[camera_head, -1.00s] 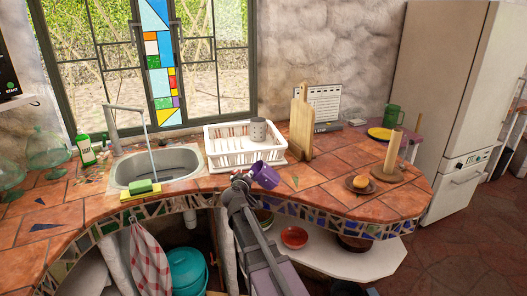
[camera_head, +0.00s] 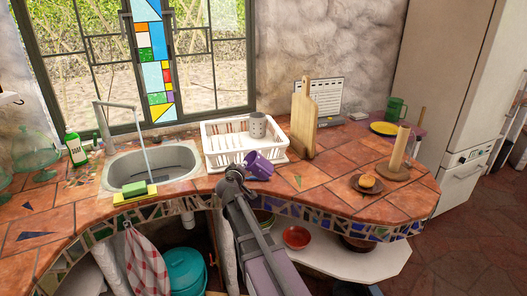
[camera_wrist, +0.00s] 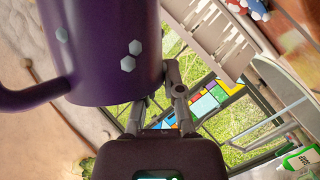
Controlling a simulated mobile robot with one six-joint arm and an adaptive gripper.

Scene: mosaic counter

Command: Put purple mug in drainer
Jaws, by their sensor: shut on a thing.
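The purple mug (camera_head: 258,165) is at the front right corner of the drainer, tilted, in the head view. In the wrist view the mug (camera_wrist: 105,50) fills the upper left, with pale hexagon spots and its handle to the left. My gripper (camera_wrist: 158,92) is shut on the mug. In the head view my gripper (camera_head: 237,174) is just left of the mug. The white drainer (camera_head: 222,158) stands on the counter right of the sink, and its slatted side (camera_wrist: 208,35) shows in the wrist view. I cannot tell whether mug and drainer touch.
A grey cup (camera_head: 257,125) stands in the drainer's back right part. A wooden cutting board (camera_head: 303,118) stands upright to the right. The sink (camera_head: 150,165) with a faucet is left.

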